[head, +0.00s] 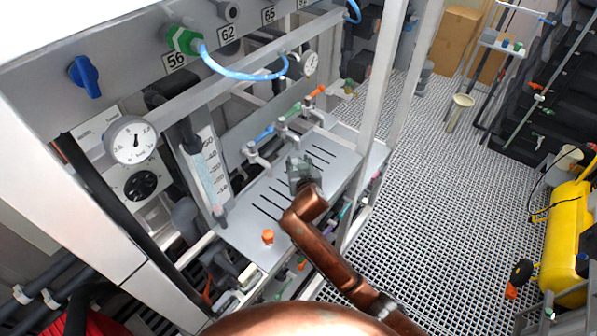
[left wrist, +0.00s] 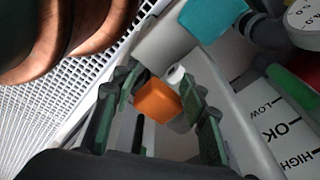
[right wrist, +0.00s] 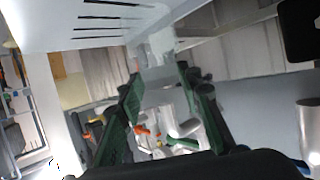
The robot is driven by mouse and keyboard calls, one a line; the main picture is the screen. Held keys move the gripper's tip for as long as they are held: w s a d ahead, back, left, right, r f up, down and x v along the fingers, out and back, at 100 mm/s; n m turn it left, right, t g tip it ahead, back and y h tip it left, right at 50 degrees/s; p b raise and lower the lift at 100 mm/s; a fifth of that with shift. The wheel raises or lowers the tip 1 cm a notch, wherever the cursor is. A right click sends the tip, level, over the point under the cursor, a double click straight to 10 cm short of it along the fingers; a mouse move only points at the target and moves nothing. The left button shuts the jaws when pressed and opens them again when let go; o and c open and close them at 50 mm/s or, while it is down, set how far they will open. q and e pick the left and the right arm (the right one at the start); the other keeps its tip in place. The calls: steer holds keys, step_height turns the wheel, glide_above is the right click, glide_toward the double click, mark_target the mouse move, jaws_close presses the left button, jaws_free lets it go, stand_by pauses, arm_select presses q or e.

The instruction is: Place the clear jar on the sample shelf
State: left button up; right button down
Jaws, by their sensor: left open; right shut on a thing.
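The clear jar (right wrist: 163,76) shows in the right wrist view as a pale, see-through shape between the fingertips of my right gripper (right wrist: 163,98), which is shut on it. In the head view my right gripper (head: 303,170) is over the grey slotted sample shelf (head: 243,226). There the jar is hard to tell from the gripper, and I cannot tell whether it touches the shelf. The shelf's slotted plate also shows at the upper left of the right wrist view (right wrist: 55,35). My left gripper (left wrist: 155,115) is open, with an orange block (left wrist: 157,101) seen between its fingers; contact is unclear.
A metal post (head: 378,80) stands at the shelf's right edge. A rail (head: 235,78) and gauge (head: 132,140) are at the left. Small valves (head: 255,153) line the shelf's back. An orange knob (head: 267,236) is at its near end. A teal block (left wrist: 213,17) is beyond my left gripper.

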steer(key=shift+w+f, duration=0.25)
steer(key=f+b, duration=0.3)
steer(key=shift+w+f, duration=0.1)
steer(key=shift+w, duration=0.25)
steer(key=shift+s+f+b, duration=0.1)
steer(key=shift+f+b, duration=0.15)
steer(key=shift+b, duration=0.3)
steer(key=shift+f, duration=0.1)
steer(key=c, duration=1.4)
jaws_free()
arm_select(q)
steer(key=f, duration=0.1)
steer(key=s+f, duration=0.1)
steer(key=f, duration=0.1)
steer(key=s+f, duration=0.1)
steer(key=shift+a+f, duration=0.1)
steer(key=shift+f, duration=0.1)
steer(key=shift+s, duration=0.1)
